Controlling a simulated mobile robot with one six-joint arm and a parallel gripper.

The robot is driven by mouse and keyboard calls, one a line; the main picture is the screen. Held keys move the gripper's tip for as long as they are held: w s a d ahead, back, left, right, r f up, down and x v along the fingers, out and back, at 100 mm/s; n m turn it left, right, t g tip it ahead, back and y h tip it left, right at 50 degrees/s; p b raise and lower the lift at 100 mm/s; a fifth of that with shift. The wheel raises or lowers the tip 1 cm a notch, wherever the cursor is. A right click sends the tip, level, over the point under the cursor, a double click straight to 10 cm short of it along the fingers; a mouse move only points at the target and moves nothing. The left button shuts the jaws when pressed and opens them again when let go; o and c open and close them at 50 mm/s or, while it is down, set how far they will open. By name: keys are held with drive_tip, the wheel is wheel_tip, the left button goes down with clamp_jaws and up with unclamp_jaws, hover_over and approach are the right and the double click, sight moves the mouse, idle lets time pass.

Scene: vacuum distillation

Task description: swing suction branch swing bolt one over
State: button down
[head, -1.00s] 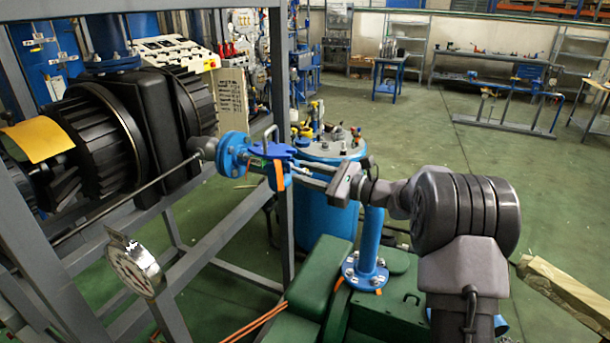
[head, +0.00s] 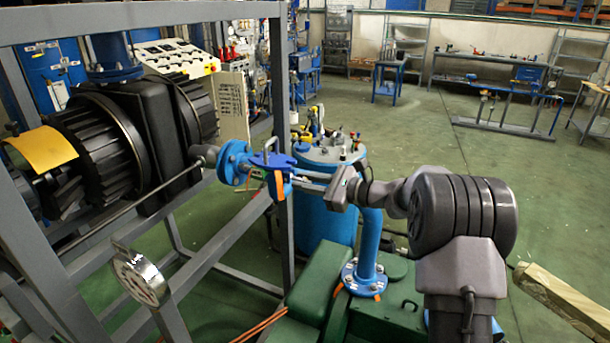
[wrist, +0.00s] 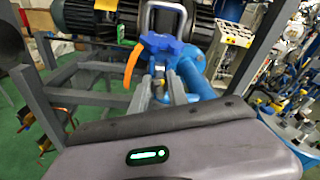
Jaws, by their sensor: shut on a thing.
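A blue pipe flange (head: 234,162) stands beside the black pump at left of centre in the head view. A darker blue cover or clamp piece (head: 272,160) with a grey loop handle adjoins it; this piece also shows in the wrist view (wrist: 166,46). An orange strap (head: 279,186) hangs below it. My gripper (head: 299,180) reaches in from the right. In the wrist view its two fingers (wrist: 160,92) are shut on a small grey bolt (wrist: 159,72) just below the blue piece. I take this for the swing bolt; the fingers hide part of it.
A grey steel frame (head: 283,220) stands close to my gripper. A round gauge (head: 142,276) is at lower left. A blue vessel (head: 325,215) and a flanged blue pipe (head: 368,250) stand below and behind my arm. Open green floor lies at right.

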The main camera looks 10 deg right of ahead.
sight(304, 180)
wheel_tip(304, 180, up, 3)
drive_tip(key=g+h+p, duration=0.2)
drive_tip(key=h+p, duration=0.1)
drive_tip(key=p, duration=0.7)
drive_tip(key=shift+a+g, duration=0.15)
drive_tip(key=shift+g, duration=0.15)
drive_tip(key=g+h+p, duration=0.1)
drive_tip(key=p, duration=0.2)
drive_tip(key=shift+w+r+p, duration=0.1)
drive_tip(key=shift+r+p, duration=0.1)
drive_tip(key=shift+p, duration=0.1)
drive_tip(key=h+p, duration=0.1)
drive_tip(key=p, duration=0.1)
drive_tip(key=g+h+p, duration=0.1)
drive_tip(key=p, duration=0.2)
drive_tip(key=shift+w+a, duration=0.15)
drive_tip(key=shift+a, duration=0.05)
drive_tip(key=shift+p, duration=0.5)
drive_tip(key=c, duration=1.5)
unclamp_jaws()
drive_tip(key=shift+f, duration=0.1)
drive_tip(key=shift+c, duration=0.2)
drive_tip(key=v, duration=1.7)
drive_tip(key=shift+w+r, duration=0.15)
drive_tip(key=shift+r, duration=0.25)
